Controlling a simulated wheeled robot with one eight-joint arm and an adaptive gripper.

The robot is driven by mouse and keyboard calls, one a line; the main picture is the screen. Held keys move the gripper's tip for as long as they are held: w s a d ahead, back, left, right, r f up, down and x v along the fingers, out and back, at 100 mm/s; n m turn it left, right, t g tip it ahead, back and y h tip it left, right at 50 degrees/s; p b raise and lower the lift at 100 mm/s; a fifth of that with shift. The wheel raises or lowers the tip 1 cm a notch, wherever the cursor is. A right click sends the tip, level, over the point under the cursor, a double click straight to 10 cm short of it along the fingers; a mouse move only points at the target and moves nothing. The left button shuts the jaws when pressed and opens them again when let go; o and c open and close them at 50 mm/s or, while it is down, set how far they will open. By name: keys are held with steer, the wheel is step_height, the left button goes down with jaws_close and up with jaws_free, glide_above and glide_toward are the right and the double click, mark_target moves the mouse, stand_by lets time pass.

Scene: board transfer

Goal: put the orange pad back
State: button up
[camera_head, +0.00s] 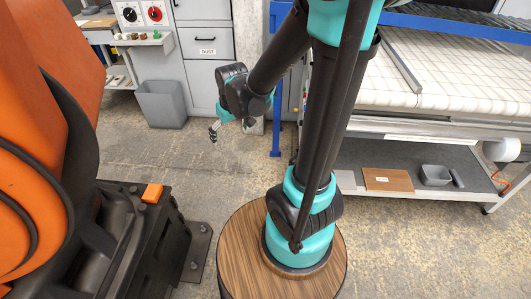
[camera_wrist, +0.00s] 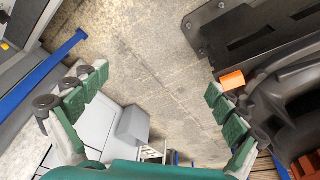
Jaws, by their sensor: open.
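A small orange pad (camera_head: 152,193) lies on the black base (camera_head: 118,238) of the big orange machine, at the lower left of the head view. In the wrist view the orange pad (camera_wrist: 232,80) shows just beside the right fingertip, against the dark base behind it. My gripper (camera_head: 214,132) hangs over the floor near the middle of the head view, apart from the pad. In the wrist view my gripper (camera_wrist: 157,85) has its green-padded fingers spread wide, with nothing between them but floor beyond.
The orange machine (camera_head: 45,120) stands tall at the left. A grey bin (camera_head: 161,104) stands before the drawer cabinet (camera_head: 207,42). At the right, a white-topped table (camera_head: 455,75) has a lower shelf with a brown board (camera_head: 388,179) and grey tray (camera_head: 435,175). Concrete floor lies open between.

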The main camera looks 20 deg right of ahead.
steer(key=s+d+f+m+t, duration=0.1)
steer(key=s+d+m, duration=0.3)
steer(key=s+d, duration=0.5)
steer(key=shift+s+f+h, duration=0.35)
steer(key=shift+s+h, duration=0.05)
steer(key=shift+s, duration=0.6)
steer(key=shift+d, duration=0.1)
steer(key=shift+c, duration=0.2)
